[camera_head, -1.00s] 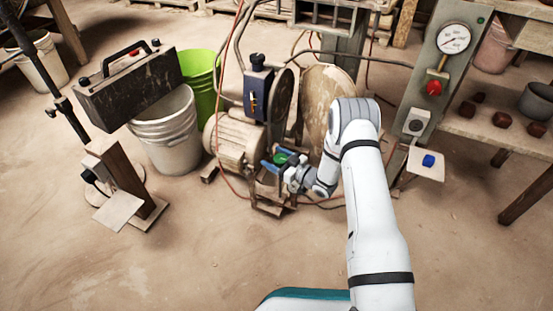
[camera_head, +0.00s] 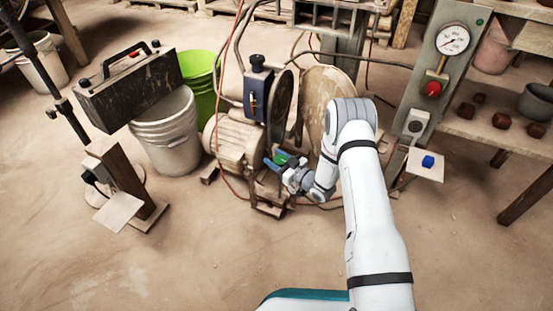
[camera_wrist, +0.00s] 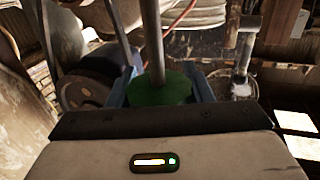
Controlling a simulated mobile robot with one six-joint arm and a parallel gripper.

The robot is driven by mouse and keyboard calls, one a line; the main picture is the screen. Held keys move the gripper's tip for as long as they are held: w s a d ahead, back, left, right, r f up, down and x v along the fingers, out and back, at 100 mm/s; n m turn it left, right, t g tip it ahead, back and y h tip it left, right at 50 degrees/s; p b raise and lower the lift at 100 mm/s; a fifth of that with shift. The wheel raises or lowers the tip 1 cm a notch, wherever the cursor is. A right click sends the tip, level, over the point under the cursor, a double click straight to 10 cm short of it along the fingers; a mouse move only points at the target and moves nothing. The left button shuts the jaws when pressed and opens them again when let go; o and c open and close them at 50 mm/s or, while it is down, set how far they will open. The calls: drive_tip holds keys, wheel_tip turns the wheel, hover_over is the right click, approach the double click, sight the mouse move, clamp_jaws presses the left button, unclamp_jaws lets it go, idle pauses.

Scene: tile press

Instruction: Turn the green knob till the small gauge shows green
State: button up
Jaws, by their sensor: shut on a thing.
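I cannot make out a small gauge with a green zone in either view.
Red and dark hoses run nearby. A white bucket (camera_head: 166,137) and a green bucket (camera_head: 203,76) stand to the left. The floor in front is clear.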

sight(284, 158)
drive_tip(key=m+t+h, duration=0.4)
drive_tip(key=shift+w+h, duration=0.15)
drive_tip(key=shift+h, duration=0.15)
drive_tip(key=m+t+h, duration=0.1)
drive_tip(key=h, duration=0.1)
drive_tip(key=m+t+h, duration=0.1)
drive_tip(key=m+h, duration=0.1)
drive_tip(key=h, duration=0.1)
drive_tip(key=d+m+t+h, duration=0.1)
drive_tip(key=m+h, duration=0.1)
drive_tip(key=h, duration=0.1)
drive_tip(key=shift+w, duration=0.2)
drive_tip(key=m+h, duration=0.1)
drive_tip(key=h, duration=0.1)
drive_tip(key=m+h, duration=0.2)
drive_tip(key=d+m+h, duration=0.1)
drive_tip(key=m+h, duration=0.1)
drive_tip(key=h, duration=0.1)
drive_tip(key=shift+g, duration=0.3)
drive_tip(key=shift+s+d+m+g+h, duration=0.1)
drive_tip(key=shift+d+m+g+h, duration=0.1)
drive_tip(key=shift+m+g+h, duration=0.65)
drive_tip(key=shift+d+m+g+h, duration=0.3)
drive_tip(key=shift+m+h, duration=0.65)
drive_tip(key=shift+h, duration=0.8)
drive_tip(key=shift+g, duration=0.25)
drive_tip(key=o, duration=1)
drive_tip(key=shift+s+a, duration=0.1)
